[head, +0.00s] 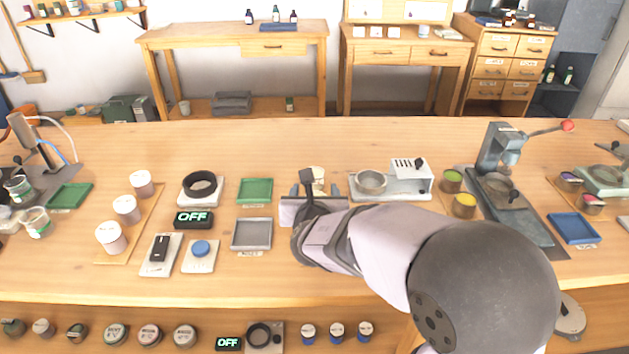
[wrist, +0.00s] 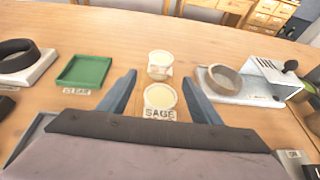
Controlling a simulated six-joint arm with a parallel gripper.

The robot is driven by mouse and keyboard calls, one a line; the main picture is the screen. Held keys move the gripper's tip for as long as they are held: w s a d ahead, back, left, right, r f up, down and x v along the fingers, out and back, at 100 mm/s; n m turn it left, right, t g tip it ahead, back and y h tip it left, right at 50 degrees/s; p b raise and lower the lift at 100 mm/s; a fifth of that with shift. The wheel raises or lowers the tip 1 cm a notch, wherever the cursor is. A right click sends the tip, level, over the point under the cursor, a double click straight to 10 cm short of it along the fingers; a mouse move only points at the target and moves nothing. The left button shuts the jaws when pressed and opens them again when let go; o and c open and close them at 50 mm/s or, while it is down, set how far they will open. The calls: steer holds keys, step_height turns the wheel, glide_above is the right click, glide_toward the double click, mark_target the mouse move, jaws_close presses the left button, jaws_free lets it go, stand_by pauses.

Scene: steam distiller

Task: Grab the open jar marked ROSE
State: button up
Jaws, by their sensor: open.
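My gripper (wrist: 160,74) is open over the middle of the bench, and its head-view position is near the centre (head: 312,188). In the wrist view, an open pale jar labelled SAGE (wrist: 160,96) stands between the fingers, with no visible contact. A second open pale jar (wrist: 159,58) stands just behind it, beyond the fingertips; its label is too small to read. In the head view one pale jar top (head: 318,174) shows behind my gripper, and the rest is hidden. I cannot read ROSE on any jar.
A green tray (wrist: 84,71) lies left of the jars. A white device with a round bowl (wrist: 222,80) stands close on the right. Several white-lidded jars (head: 126,208) stand on a wooden board at left. A grey tray (head: 251,234) lies left of my gripper.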

steer(key=shift+r+x, duration=0.15)
steer(key=shift+x, duration=1.15)
steer(key=shift+r+x, duration=0.15)
steer(key=shift+x, duration=1.15)
steer(key=shift+w, duration=0.1)
steer(key=c, duration=1.1)
